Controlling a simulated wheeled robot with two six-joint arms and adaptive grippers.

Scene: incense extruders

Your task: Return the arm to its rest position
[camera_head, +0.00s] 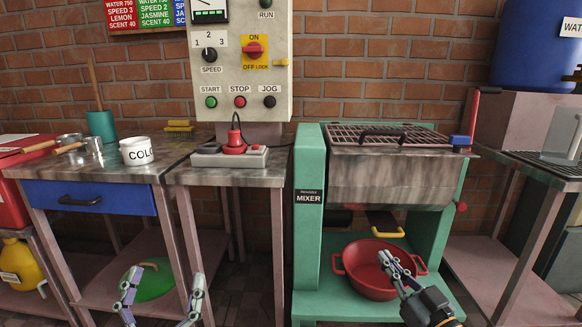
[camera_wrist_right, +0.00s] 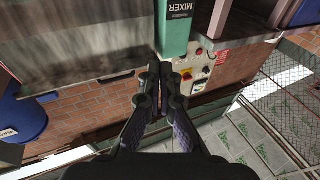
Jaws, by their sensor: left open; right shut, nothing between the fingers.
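My left gripper (camera_head: 163,288) is at the bottom left of the head view, its two fingers wide apart with nothing between them. It is in front of the left tables. My right gripper (camera_head: 392,262) is in front of the mixer (camera_head: 310,215), its fingers together and empty. In the head view it overlaps the red basin (camera_head: 352,268); I cannot tell whether they touch. In the right wrist view the closed fingertips (camera_wrist_right: 160,75) point toward the mixer's green post (camera_wrist_right: 175,28).
The control panel (camera_head: 242,60) stands above a table with a power strip (camera_head: 215,158). A blue drawer (camera_head: 90,197) is shut. A white cup (camera_head: 136,152) stands on the left table. A blue barrel (camera_head: 540,50) is at the right. A yellow handle (camera_head: 384,222) hangs below the mixer's trough.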

